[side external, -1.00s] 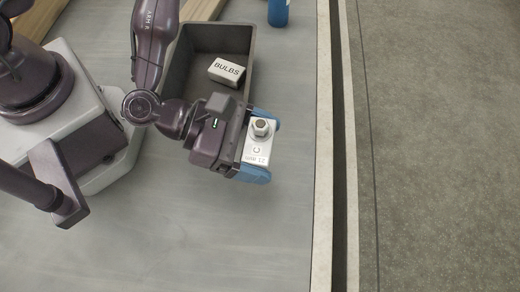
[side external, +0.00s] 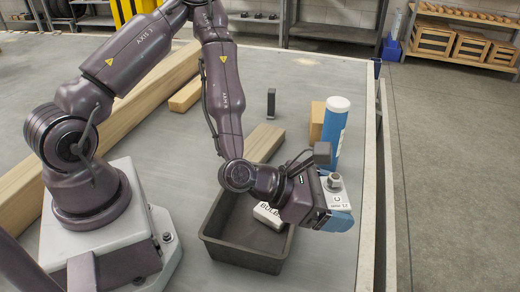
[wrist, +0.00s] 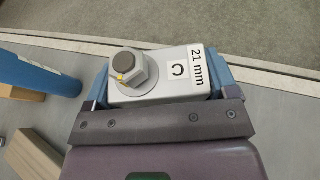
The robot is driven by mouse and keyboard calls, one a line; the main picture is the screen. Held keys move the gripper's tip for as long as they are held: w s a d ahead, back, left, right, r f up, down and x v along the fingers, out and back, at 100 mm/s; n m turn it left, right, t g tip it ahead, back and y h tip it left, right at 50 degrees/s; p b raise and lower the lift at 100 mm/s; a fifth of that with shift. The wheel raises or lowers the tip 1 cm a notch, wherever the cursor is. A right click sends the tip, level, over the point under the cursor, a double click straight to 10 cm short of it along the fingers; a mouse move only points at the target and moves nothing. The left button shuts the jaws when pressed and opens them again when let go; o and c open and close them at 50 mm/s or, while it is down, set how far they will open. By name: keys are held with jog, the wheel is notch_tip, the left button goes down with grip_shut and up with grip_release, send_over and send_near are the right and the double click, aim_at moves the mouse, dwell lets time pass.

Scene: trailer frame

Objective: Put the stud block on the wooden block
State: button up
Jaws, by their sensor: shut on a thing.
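The stud block is a light grey block with a hex stud on top and labels "21 mm" and "C"; it shows in the side view (side external: 341,196) and the wrist view (wrist: 163,78). My gripper (side external: 332,203) is shut on it, with the blue fingers at its two ends in the wrist view (wrist: 160,82). The stud points up, and the block is held to the right of the dark bin. A short wooden block (side external: 316,120) stands partly hidden behind a blue cylinder. A flatter wooden block (side external: 264,143) lies beyond the bin. I cannot tell which is meant.
The dark bin (side external: 240,253) holds a white "BULBS" box (side external: 267,215). The blue cylinder (side external: 335,130) stands upright beyond my gripper. A small dark upright object (side external: 271,103) and long wooden beams (side external: 120,125) are farther back. The table's pale edge (side external: 367,200) is close at the right.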

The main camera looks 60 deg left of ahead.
jog(key=w+a+r+n+t+y, duration=0.1)
jog(key=w+a+r+n+y, duration=0.15)
jog(key=a, duration=0.35)
jog(key=w+a+r+n+y, duration=0.1)
jog(key=w+a+r+y, duration=0.1)
jog(key=w+a, duration=0.35)
jog(key=n+g+y, duration=0.4)
jog(key=n+y, duration=0.7)
send_over(259, 142)
notch_tip(259, 142, down, 10)
jog(key=shift+w+a+f, duration=0.1)
jog(key=shift+f, duration=2.3)
jog(key=shift+f, duration=0.1)
jog(key=o, duration=1.1)
jog(key=shift+f, duration=0.1)
